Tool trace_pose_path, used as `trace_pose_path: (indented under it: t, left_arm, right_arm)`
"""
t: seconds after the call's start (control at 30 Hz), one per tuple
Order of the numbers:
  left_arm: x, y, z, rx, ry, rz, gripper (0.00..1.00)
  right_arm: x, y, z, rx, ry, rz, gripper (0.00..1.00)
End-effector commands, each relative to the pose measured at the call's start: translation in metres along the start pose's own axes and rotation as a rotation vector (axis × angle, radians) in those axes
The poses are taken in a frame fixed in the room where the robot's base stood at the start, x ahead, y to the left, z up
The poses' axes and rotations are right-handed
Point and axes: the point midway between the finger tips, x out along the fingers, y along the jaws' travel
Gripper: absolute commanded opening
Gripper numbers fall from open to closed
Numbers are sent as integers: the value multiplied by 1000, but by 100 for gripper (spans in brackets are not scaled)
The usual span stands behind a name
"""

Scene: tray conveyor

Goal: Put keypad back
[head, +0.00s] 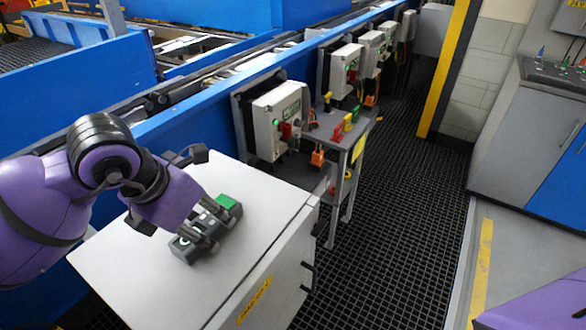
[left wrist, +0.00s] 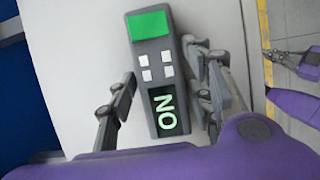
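The keypad (head: 228,204) is a dark grey handheld box with a green screen, pale buttons and a label that reads "NO" or "ON". It lies on top of a white cabinet (head: 150,262). In the left wrist view the keypad (left wrist: 152,50) sits between the two fingers of my left gripper (left wrist: 160,85). The left finger is very close to its side, and a small gap shows at the right finger. In the head view my left gripper (head: 190,208) is low over the keypad and partly covers it. My right gripper (left wrist: 290,58) shows at the right edge of the wrist view, empty, fingers apart.
A control box (head: 275,120) with a green light stands behind the cabinet, with more boxes beyond it. A small grey table (head: 335,135) holds coloured items. A blue conveyor side (head: 200,125) runs along the back. Dark grating floor (head: 400,220) is open to the right.

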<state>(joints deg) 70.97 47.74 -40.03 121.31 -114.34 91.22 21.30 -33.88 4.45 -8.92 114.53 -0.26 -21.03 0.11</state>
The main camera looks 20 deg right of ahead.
Motion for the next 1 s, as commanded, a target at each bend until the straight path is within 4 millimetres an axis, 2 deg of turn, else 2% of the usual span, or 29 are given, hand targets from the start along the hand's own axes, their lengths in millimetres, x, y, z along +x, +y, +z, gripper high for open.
trace_pose_path:
  t: [0.33, 0.47, 0.57, 0.9, 1.0]
  left_arm:
    - [-1, 0, 0, 0, -1, 1, 59]
    - [-9, 1, 3, 0, -3, 2, 59]
    - [-24, 1, 2, 0, -3, 4, 59]
    - [-96, 1, 2, 1, -3, 4, 59]
    - [-110, 1, 2, 0, -2, 3, 59]
  right_arm:
    - [1, 0, -3, -1, 5, -1, 0]
    - [0, 0, -6, 0, 9, 0, 0]
    - [0, 0, -6, 0, 9, 0, 0]
    - [-1, 0, -7, 1, 10, 0, 0]
    - [-1, 0, -7, 1, 10, 0, 0]
